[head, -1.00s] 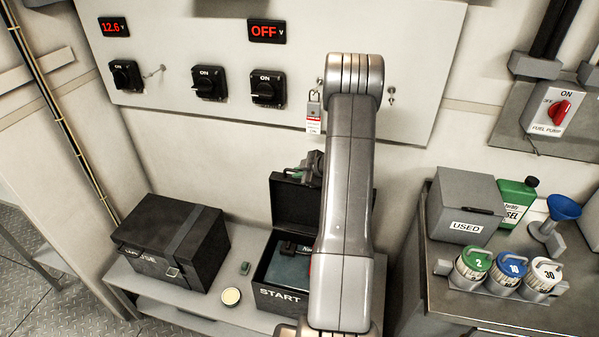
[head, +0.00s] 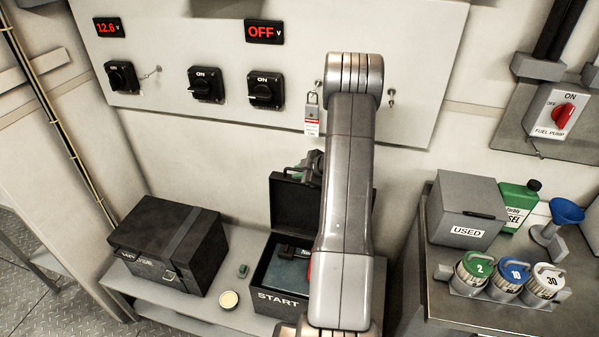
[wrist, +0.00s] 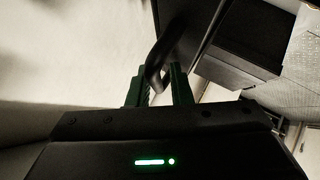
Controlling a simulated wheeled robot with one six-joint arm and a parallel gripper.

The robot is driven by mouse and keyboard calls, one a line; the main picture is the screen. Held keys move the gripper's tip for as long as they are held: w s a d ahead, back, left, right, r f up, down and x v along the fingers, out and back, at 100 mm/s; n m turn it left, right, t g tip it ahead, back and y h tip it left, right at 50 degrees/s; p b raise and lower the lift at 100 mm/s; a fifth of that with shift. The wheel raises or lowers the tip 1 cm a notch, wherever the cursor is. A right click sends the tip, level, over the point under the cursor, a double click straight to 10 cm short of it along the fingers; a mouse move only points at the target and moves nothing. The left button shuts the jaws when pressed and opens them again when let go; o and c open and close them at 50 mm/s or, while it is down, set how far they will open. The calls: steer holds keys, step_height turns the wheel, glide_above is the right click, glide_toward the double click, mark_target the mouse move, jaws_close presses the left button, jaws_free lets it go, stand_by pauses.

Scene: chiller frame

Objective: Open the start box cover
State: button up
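The start box (head: 278,300), black and marked START, stands on the low shelf, partly hidden by my arm. Its black cover (head: 295,205) stands raised, about upright, at the back of the box. A battery-like block with a dark top (head: 287,268) shows inside. My gripper (head: 302,172) is at the cover's top edge, partly behind my arm. In the wrist view, the green fingers of my gripper (wrist: 158,90) are closed on either side of a curved black handle (wrist: 157,68), apparently the cover's. The exact contact is in shadow.
A closed black box (head: 165,245) stands left on the shelf, with a small round tin (head: 229,300) and a green item (head: 243,270) between. A switch panel (head: 225,125) with a hanging padlock (head: 312,112) is behind. A cart at right holds a USED box (head: 465,208) and canisters (head: 510,272).

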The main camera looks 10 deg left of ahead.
steer(key=b+v, duration=0.1)
steer(key=v, duration=1.2)
steer(key=shift+s+d+r, duration=0.25)
steer(key=shift+f, duration=0.1)
steer(key=p+x, duration=0.1)
steer(key=x, duration=1.3)
steer(key=shift+w, duration=0.1)
steer(key=shift+s+d+r, duration=0.1)
steer(key=shift+s+r, duration=0.1)
steer(key=shift+s, duration=0.05)
steer(key=shift+w, duration=0.1)
steer(key=shift+d, duration=0.1)
